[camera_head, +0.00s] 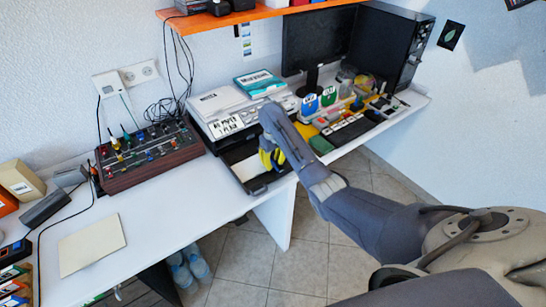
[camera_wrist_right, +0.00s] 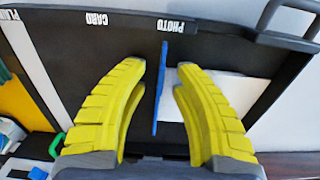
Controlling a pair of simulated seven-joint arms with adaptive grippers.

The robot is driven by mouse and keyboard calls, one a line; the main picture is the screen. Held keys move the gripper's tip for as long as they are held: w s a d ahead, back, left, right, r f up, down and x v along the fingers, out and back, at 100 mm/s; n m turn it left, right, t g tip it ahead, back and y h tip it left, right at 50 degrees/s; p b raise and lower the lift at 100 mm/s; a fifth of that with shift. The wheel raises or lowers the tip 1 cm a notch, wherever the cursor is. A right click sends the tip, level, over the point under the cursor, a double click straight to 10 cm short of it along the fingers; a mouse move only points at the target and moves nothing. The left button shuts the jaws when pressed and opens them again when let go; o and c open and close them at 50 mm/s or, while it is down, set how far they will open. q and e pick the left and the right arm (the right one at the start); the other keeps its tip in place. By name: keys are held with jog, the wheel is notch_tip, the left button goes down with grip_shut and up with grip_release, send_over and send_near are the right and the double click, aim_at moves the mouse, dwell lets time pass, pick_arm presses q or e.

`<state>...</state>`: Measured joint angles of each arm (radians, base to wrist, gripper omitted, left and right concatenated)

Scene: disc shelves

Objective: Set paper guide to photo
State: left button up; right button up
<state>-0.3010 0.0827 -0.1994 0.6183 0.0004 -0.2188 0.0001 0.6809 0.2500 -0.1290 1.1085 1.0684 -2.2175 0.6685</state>
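In the right wrist view, a thin blue paper guide (camera_wrist_right: 160,90) stands on a black tray (camera_wrist_right: 100,65). Its far end is beside the white PHOTO label (camera_wrist_right: 170,27); the CARD label (camera_wrist_right: 96,19) is further left, and another label is cut off at the left edge. My right gripper (camera_wrist_right: 160,68) is open, its yellow fingers on either side of the guide with gaps visible. In the head view my right gripper (camera_head: 271,156) is over the front tray (camera_head: 245,170) of the white printer (camera_head: 222,112). My left gripper is out of view.
A white sheet (camera_wrist_right: 228,92) lies on the tray, right of the guide. In the head view, a control box with knobs (camera_head: 150,155) stands left of the printer, and a keyboard (camera_head: 352,130) and small items are to the right.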

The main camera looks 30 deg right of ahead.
notch_tip(320, 180, up, 12)
jog(key=shift+f, duration=0.15)
dwell(0.6)
dwell(0.6)
